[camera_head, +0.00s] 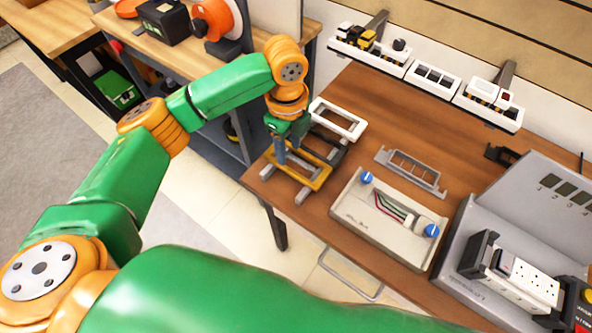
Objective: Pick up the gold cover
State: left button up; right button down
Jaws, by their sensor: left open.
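The gold cover (319,181) is a flat rectangular frame. It lies on a dark and grey support at the left end of the brown table. My left gripper (280,159) points down at the cover's left side, with its fingers open. I cannot tell whether the fingers touch the cover. The gripper and wrist hide part of the cover's far left edge. My right gripper is not in view.
A white frame (339,119) lies just behind the gold cover. A grey frame (411,171) and a beige box with blue knobs (372,223) are to the right. A grey console (535,215) stands at far right.

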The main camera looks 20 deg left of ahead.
aim_at(286, 167)
pick_arm(q)
jog(key=f, duration=0.3)
jog(key=s+f+p, duration=0.1)
jog(key=f, duration=0.1)
jog(key=shift+a, duration=0.3)
jog(key=shift+w+f, duration=0.1)
jog(key=shift+f, duration=0.2)
grip_shut()
jog(key=shift+r, duration=0.15)
